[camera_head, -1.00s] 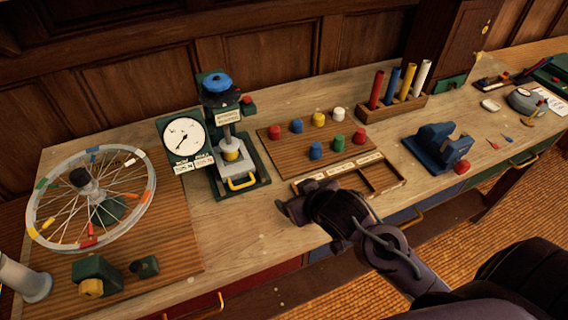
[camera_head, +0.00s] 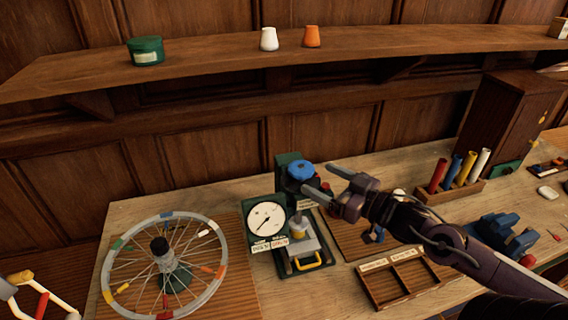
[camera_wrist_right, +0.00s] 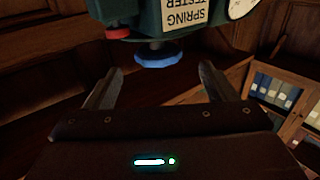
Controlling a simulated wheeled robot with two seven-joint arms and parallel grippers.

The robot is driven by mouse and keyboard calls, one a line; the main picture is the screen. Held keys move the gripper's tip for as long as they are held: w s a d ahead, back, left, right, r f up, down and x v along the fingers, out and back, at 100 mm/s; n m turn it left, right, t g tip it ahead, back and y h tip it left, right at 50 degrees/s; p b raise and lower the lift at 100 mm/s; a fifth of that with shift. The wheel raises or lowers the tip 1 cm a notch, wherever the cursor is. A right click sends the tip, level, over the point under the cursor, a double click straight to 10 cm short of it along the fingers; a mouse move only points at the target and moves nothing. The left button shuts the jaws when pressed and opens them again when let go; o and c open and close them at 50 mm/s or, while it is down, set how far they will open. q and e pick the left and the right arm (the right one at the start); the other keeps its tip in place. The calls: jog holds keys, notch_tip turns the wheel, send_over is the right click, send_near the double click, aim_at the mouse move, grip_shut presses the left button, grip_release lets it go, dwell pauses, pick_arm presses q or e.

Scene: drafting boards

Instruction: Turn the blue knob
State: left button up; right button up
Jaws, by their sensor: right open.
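The blue knob (camera_head: 300,171) sits on top of the dark green spring tester (camera_head: 287,229), which stands upright on the bench with a white dial. My right gripper (camera_head: 328,182) is open and empty, close to the right of the knob in the head view. In the right wrist view the spring tester (camera_wrist_right: 183,16) appears upside down, and the blue knob (camera_wrist_right: 157,58) lies ahead of and between the spread fingers (camera_wrist_right: 157,82). The fingers do not appear to touch it. My left gripper is not in view.
A spoked wheel (camera_head: 125,287) stands left of the tester. A red knob is partly hidden behind my gripper. A divided wooden tray (camera_head: 372,290) and a rack of coloured tubes (camera_head: 447,194) are to the right. A shelf (camera_head: 210,70) hangs above on the panelled wall.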

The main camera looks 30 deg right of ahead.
aim_at(291, 163)
jog(key=shift+x, duration=1.1)
jog(key=x, duration=0.3)
jog(key=shift+w+d, duration=0.1)
jog(key=shift+w, duration=0.05)
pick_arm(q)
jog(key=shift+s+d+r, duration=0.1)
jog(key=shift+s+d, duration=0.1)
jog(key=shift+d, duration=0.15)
pick_arm(e)
jog(key=shift+x, duration=0.8)
jog(key=c, duration=1)
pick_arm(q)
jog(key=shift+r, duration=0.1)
pick_arm(e)
jog(key=shift+m+h, duration=0.3)
